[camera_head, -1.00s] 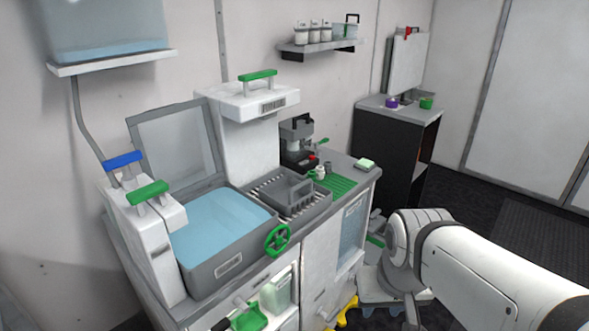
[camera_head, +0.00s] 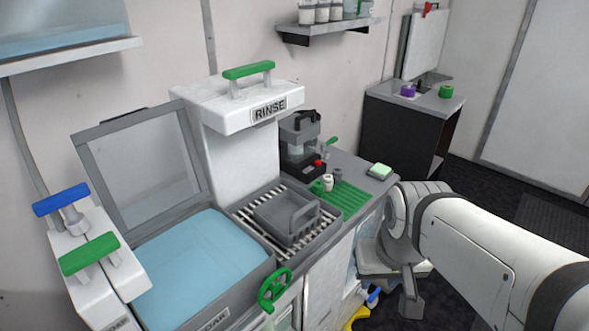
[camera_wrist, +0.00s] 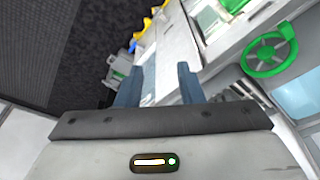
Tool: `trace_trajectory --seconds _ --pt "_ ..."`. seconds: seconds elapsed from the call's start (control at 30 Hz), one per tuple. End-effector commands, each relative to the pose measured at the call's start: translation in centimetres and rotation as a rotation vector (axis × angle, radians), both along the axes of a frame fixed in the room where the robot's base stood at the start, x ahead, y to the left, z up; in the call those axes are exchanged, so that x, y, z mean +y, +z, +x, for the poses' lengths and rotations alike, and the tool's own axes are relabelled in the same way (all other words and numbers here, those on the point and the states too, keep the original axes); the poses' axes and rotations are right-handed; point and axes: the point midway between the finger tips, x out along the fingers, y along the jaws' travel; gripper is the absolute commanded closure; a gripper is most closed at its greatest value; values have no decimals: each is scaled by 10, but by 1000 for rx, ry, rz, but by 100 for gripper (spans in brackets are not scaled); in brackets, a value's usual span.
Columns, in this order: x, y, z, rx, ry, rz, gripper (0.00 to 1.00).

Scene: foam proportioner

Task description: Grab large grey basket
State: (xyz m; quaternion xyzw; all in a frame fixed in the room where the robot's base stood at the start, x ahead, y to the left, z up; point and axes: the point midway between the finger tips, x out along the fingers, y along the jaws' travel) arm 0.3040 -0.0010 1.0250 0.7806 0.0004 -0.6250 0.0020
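In the head view my arm is at the right, apart from the basket, and the fingers are not clearly visible there. I cannot make out the basket in the wrist view.
A blue-filled tank (camera_head: 190,265) with an open lid (camera_head: 145,165) is left of the rack. A green wheel (camera_head: 274,290) sticks out at the front. A grey device (camera_head: 300,148) and small bottles (camera_head: 328,182) on a green mat (camera_head: 343,198) are close right of the basket.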

Motion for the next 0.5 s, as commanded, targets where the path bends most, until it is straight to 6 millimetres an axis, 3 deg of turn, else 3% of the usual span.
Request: trace_trajectory --seconds 0.27,0.37,0.5 --pt "1 1 3 1 24 -3 66" --pt "8 6 12 3 125 -17 66" --pt "18 17 37 9 386 -56 66"
